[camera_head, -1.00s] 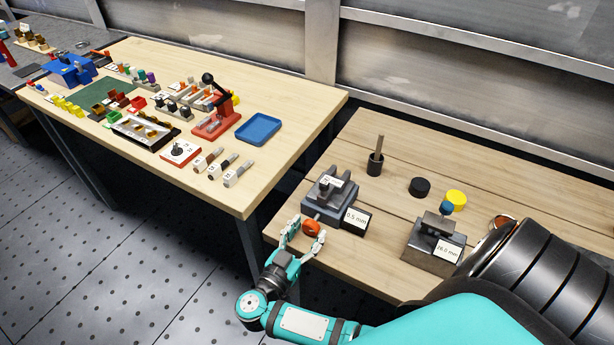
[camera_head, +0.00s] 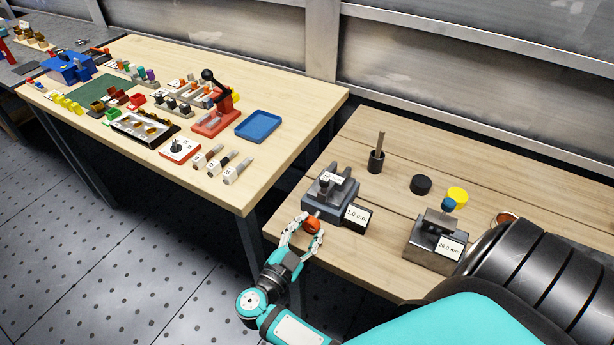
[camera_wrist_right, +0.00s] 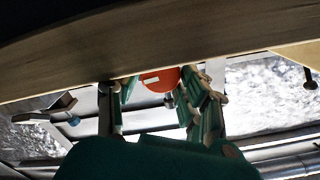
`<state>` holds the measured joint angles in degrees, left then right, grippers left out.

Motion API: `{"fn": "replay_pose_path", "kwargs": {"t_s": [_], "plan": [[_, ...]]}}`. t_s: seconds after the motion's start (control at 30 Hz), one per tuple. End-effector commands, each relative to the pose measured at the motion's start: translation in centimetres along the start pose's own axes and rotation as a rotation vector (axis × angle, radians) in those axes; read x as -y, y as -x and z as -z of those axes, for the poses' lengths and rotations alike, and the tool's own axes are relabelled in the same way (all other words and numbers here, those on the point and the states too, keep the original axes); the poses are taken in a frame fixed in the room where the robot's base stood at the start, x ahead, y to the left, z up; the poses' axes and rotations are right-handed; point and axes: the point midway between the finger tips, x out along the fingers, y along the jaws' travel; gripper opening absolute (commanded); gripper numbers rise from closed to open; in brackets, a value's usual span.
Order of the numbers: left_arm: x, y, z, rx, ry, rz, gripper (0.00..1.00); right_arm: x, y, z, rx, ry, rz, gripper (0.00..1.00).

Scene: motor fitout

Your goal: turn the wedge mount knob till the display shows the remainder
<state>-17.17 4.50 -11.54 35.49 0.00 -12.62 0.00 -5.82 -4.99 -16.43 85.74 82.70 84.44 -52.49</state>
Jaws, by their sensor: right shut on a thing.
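The wedge mount (camera_head: 320,205) is a dark grey block near the left edge of the right wooden table, with a small label on its top. Its orange-red knob (camera_head: 313,226) sticks out toward the front on a short shaft. The display (camera_head: 358,216) beside the mount reads 1.0 mm. My right gripper (camera_head: 309,231) is shut on the knob, with fingers on both sides. In the right wrist view the knob (camera_wrist_right: 160,79) sits between the fingers (camera_wrist_right: 160,98), partly hidden by the hand. My left gripper is not in view.
A second grey block (camera_head: 420,236) with a 26.0 mm display (camera_head: 450,248) stands to the right. A dark cup with a rod (camera_head: 376,161), a black disc (camera_head: 421,184) and a yellow disc (camera_head: 458,196) are behind. The left table (camera_head: 290,130) holds many small parts.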

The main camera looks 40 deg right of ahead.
Motion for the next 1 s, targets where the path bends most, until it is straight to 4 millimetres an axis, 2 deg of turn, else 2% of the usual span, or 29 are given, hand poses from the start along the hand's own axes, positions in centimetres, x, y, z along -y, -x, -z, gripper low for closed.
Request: {"fn": "replay_pose_path", "kwargs": {"t_s": [0.23, 0.27, 0.4, 0.77, 1.0], "plan": [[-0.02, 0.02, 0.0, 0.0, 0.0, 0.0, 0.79, -0.07, 0.03, -0.05, 0.001, 0.002, 0.0, 0.09], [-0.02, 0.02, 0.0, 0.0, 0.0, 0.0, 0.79, -0.07, 0.03, -0.05, 0.001, 0.003, 0.0, 0.45], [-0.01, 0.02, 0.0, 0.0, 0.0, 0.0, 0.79, -0.05, 0.02, -0.04, 0.001, 0.003, 0.0, 0.63], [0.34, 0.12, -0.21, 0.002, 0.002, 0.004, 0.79, -0.03, 0.01, -0.02, 0.001, 0.02, 0.0, 0.65], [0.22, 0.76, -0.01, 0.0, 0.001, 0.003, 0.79, 0.19, -0.11, 0.15, -0.003, 0.217, 0.005, 0.65]]}}
